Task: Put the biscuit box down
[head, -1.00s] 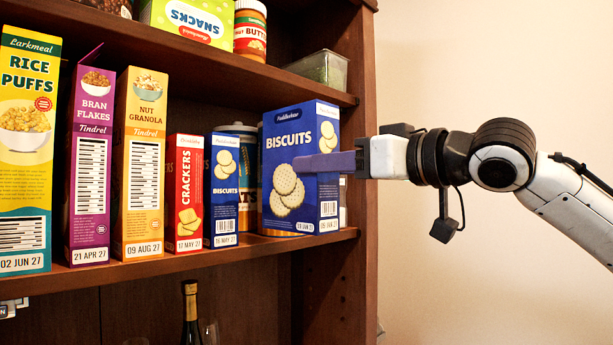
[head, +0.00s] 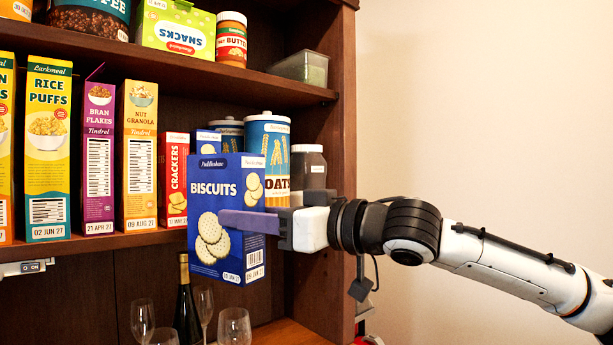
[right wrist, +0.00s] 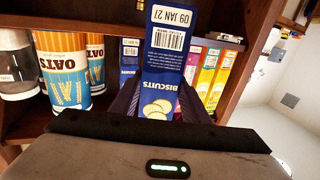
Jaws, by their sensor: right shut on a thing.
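The blue biscuit box (head: 226,215), dated 09 JAN 27, is upright in the air in front of the hutch. It overlaps the middle shelf's front edge in the head view, and its lower part hangs below that edge. My right gripper (head: 250,222) is shut on it from the right, one purple finger across its front. In the right wrist view the box (right wrist: 160,85) sits between the two fingers (right wrist: 160,105). My left gripper is not in view.
The middle shelf (head: 100,242) holds rice puffs (head: 48,150), bran flakes, nut granola, crackers (head: 174,178), a smaller blue box (head: 208,142), oats (head: 267,150) and a dark jar (head: 308,168). A bottle (head: 187,305) and several glasses (head: 234,326) stand below the box.

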